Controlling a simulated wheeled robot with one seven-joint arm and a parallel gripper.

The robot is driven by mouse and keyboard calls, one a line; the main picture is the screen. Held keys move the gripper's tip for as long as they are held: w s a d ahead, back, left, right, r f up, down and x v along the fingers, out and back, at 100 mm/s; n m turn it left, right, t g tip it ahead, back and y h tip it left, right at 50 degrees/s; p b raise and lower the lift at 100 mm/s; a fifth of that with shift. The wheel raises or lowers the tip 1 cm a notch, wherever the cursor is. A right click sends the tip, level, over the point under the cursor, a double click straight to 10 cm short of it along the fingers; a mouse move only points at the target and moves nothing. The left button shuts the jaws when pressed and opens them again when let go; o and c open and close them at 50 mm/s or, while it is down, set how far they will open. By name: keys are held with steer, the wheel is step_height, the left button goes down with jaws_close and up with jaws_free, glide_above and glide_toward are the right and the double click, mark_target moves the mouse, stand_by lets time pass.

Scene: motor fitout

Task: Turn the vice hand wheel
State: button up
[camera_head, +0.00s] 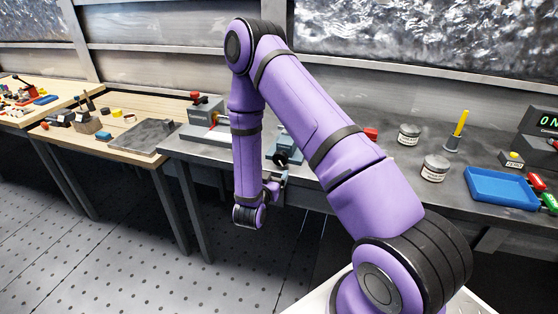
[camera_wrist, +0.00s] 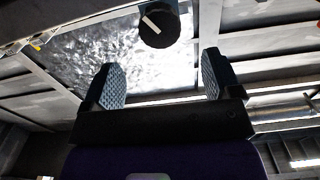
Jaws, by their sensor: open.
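The vice (camera_head: 290,143) is a blue-grey block at the front edge of the grey bench, partly hidden behind my purple arm. Its hand wheel (camera_head: 281,157) is a dark round knob facing the front. In the wrist view the hand wheel (camera_wrist: 158,25) is a black disc with a white mark, beyond and above the gap between my fingers. My gripper (camera_wrist: 160,68) is open and empty, its two textured pads apart on either side of the gap. In the head view my gripper (camera_head: 277,187) is small, just below the hand wheel and partly hidden by my wrist.
The grey bench holds a blue tray (camera_head: 500,187), two jars (camera_head: 435,168) (camera_head: 409,134), a yellow stick in a holder (camera_head: 459,130) and a red-topped device (camera_head: 205,112). A wooden bench (camera_head: 110,128) stands left. The perforated floor before the benches is clear.

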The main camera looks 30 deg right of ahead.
mark_target(279, 160)
steer(key=x, duration=0.8)
steer(key=shift+w+d, duration=0.2)
steer(key=c, duration=0.9)
